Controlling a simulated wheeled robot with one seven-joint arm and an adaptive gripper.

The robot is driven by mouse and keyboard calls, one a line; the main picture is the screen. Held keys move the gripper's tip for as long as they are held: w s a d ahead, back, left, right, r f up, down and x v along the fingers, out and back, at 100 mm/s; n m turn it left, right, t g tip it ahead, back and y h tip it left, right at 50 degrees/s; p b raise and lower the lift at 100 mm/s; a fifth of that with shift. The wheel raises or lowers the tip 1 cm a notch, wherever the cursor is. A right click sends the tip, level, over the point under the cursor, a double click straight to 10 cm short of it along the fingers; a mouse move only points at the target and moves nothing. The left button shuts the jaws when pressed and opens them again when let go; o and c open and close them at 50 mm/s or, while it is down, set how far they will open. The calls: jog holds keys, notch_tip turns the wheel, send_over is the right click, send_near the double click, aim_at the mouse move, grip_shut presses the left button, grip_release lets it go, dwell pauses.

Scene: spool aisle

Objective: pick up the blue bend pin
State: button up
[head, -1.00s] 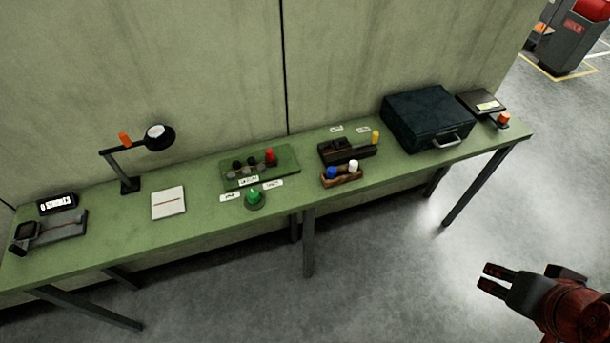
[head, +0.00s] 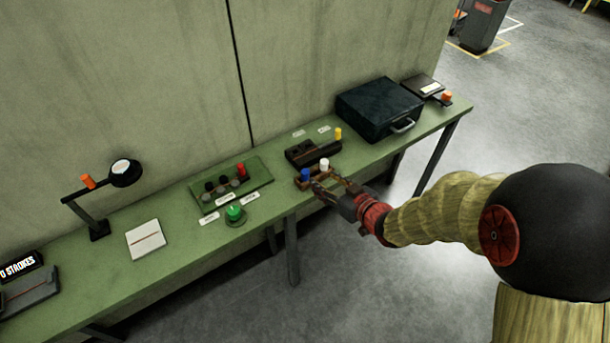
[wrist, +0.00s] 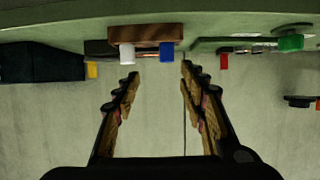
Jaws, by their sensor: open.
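The blue bend pin (head: 305,175) stands upright in a small brown wooden tray (head: 300,185) at the table's front edge, beside a white pin (head: 324,164). In the wrist view the blue pin (wrist: 167,50) shows beyond the gap between the fingertips, with the white pin (wrist: 127,54) to its left. My gripper (head: 327,187) is open and empty, just in front of the tray, and hides part of it. In the wrist view my gripper (wrist: 160,76) has its fingers spread, apart from both pins.
Behind the tray is a dark device with a yellow pin (head: 338,134). A green button (head: 235,213) and a green board with a red pin (head: 241,170) stand left. A dark case (head: 380,108) stands right. The green table (head: 180,246) has clear surface at its front left.

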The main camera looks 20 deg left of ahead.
aim_at(307, 174)
jog(key=b+x, duration=0.1)
jog(key=x, duration=0.1)
jog(key=b+x, duration=0.1)
jog(key=x, duration=0.2)
jog(key=s+b+x, duration=0.1)
jog(key=x, duration=0.2)
jog(key=shift+w+a+f, duration=0.1)
jog(key=shift+a+f, duration=0.05)
jog(key=shift+a, duration=0.3)
jog(key=shift+c, duration=1.1)
jog(key=c, duration=0.8)
grip_shut()
